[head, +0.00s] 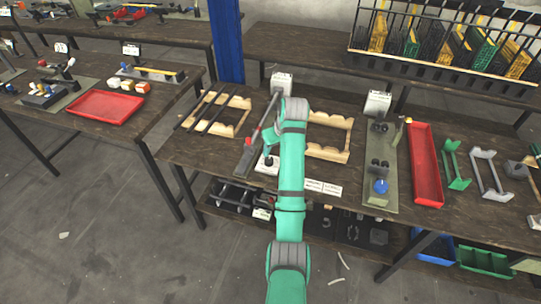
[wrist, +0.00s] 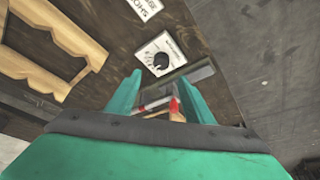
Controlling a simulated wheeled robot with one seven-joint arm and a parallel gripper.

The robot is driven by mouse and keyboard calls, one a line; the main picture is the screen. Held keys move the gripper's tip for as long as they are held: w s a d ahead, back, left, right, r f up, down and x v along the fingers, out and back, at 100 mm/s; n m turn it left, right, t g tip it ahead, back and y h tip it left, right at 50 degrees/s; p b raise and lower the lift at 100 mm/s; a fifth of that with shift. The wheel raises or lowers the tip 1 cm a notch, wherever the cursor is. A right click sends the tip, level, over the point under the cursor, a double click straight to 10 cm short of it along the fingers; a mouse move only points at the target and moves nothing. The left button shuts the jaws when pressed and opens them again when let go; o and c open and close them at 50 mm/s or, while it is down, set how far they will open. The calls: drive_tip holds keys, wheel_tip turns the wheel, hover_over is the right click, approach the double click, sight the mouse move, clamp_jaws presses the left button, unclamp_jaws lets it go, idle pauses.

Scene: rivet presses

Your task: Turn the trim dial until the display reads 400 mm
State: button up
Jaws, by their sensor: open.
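The trim dial (wrist: 161,60) is a round black knob on a white plate with printed marks. In the wrist view it lies just beyond the fingertips, roughly centred between them. My gripper (wrist: 160,82) is open, with its two teal fingers apart and nothing held. The fingers look clear of the knob, though the exact height gap cannot be judged. In the head view the white dial plate (head: 265,167) shows on the bench left of my arm, partly covered. A white box (head: 282,82) stands at the back of this station; any reading on it is illegible.
A press with a red-handled lever (head: 253,138) stands close left of the dial. Wooden racks (head: 331,153) lie on both sides. Farther right are another press station (head: 380,195), a red tray (head: 425,165) and metal brackets. A white label (wrist: 145,8) lies near the dial.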

sight(269, 160)
drive_tip(key=x, duration=0.9)
drive_tip(key=shift+a+f, duration=0.1)
drive_tip(key=shift+a, duration=0.05)
drive_tip(key=shift+w+a+f, duration=0.1)
drive_tip(key=shift+a+f, duration=0.1)
drive_tip(key=shift+f, duration=0.25)
drive_tip(key=shift+d, duration=0.1)
drive_tip(key=c, duration=1)
drive_tip(key=shift+c, duration=0.2)
